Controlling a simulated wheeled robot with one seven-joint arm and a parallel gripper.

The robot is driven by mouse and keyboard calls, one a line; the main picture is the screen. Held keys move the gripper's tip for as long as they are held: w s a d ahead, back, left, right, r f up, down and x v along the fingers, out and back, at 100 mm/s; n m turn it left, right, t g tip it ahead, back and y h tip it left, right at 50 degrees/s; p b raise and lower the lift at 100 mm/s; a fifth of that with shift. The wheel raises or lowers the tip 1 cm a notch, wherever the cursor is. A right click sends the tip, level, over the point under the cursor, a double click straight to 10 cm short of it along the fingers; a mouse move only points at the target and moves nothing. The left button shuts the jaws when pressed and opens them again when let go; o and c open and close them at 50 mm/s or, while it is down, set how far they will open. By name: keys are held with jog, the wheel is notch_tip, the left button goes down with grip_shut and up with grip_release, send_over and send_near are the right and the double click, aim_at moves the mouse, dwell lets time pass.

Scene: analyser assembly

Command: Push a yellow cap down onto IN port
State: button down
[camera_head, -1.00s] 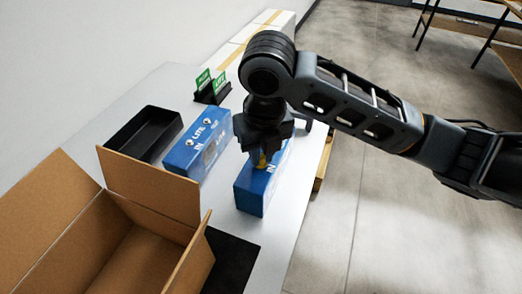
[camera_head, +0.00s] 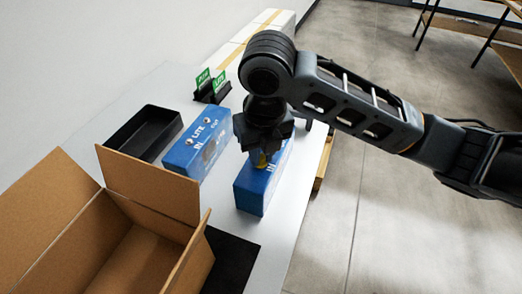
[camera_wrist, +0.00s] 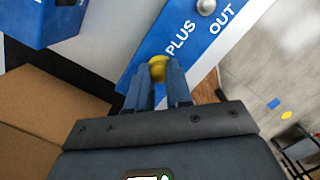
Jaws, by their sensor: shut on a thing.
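My gripper (camera_wrist: 160,82) is shut on a yellow cap (camera_wrist: 157,66), held between its two fingertips over a blue analyser box. In the head view, the cap (camera_head: 262,160) shows just under my gripper at the top of the right blue box (camera_head: 254,194). In the wrist view, this box (camera_wrist: 172,38) shows the words PLUS and OUT and a bare metal port (camera_wrist: 206,7) beside OUT. The IN label and IN port of this box are hidden by my gripper. I cannot tell whether the cap touches the port.
An open cardboard box (camera_head: 150,190) is at the front left. The table edge is close on the right.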

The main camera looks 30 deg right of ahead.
jog(key=shift+f, duration=0.15)
jog(key=c, duration=0.9)
grip_release()
jog(key=shift+c, duration=0.2)
jog(key=shift+r+p, duration=2.3)
jog(key=shift+r, duration=1.3)
jog(key=shift+c, duration=0.4)
